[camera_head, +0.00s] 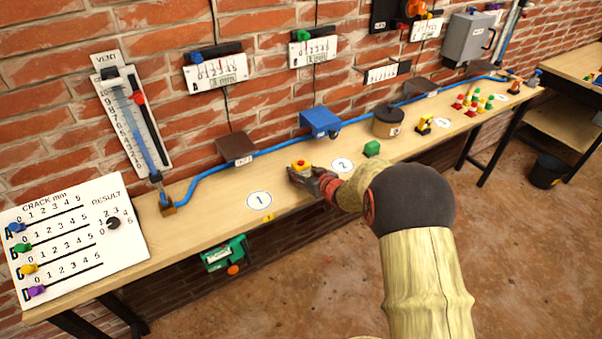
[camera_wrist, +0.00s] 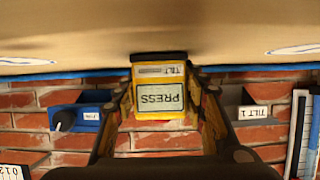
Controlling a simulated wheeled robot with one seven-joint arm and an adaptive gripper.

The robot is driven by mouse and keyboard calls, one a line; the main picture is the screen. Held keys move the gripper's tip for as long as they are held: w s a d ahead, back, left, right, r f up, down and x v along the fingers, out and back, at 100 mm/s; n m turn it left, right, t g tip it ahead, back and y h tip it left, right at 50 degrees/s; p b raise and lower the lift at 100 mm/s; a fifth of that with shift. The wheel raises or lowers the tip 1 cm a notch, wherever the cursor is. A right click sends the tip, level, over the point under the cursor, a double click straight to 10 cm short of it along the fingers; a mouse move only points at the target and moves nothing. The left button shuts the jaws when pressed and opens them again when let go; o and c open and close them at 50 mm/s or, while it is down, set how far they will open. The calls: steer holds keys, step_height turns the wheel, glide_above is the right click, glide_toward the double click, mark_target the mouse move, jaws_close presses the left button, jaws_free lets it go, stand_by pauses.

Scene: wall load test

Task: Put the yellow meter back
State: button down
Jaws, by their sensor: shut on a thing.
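The yellow meter (camera_wrist: 160,88), with a TILT label and a PRESS panel, is between the two fingers of my gripper (camera_wrist: 163,100) in the wrist view. The fingers are shut on its sides. The lettering appears upside down there. I cannot tell whether the meter touches the bench. A dark bracket labelled TILT 1 (camera_wrist: 246,112) shows right of the meter in the wrist view.
The bench (camera_head: 205,215) runs along the brick wall. A blue hose (camera_head: 275,147) runs along the wall. The bench around mark 1 (camera_head: 259,200) is clear.

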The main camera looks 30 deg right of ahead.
steer(key=shift+f, duration=0.2)
steer(key=c, duration=1.2)
jaws_free()
steer(key=shift+o, duration=0.7)
